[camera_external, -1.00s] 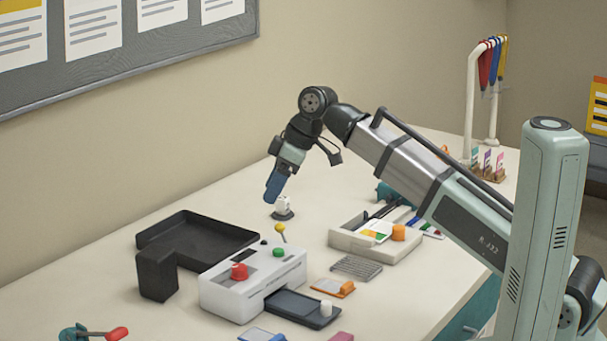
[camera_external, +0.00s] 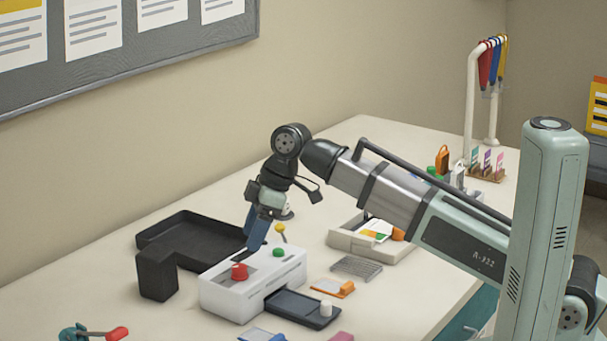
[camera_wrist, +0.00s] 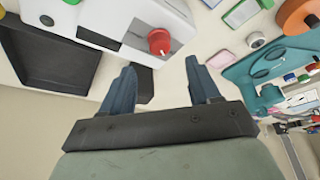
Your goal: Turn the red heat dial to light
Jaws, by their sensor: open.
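The red heat dial (camera_external: 239,271) sits on top of the white laminator (camera_external: 225,298), near its left end. In the wrist view the red dial (camera_wrist: 158,41) shows just beyond and between my fingertips, with the white laminator body (camera_wrist: 125,18) around it. My gripper (camera_external: 254,246) hangs over the back of the laminator, behind and a little right of the dial. In the wrist view my gripper (camera_wrist: 163,75) has its two blue fingers apart with nothing between them. The dial's pointer and any marking for light are too small to read.
A green button (camera_external: 279,252) and a yellow-tipped lever (camera_external: 280,229) stand near my gripper on the right. A black tray (camera_external: 170,224) lies behind the laminator, and a black bin (camera_external: 157,272) stands at its left. A dark feed tray (camera_external: 300,308) extends at the front right.

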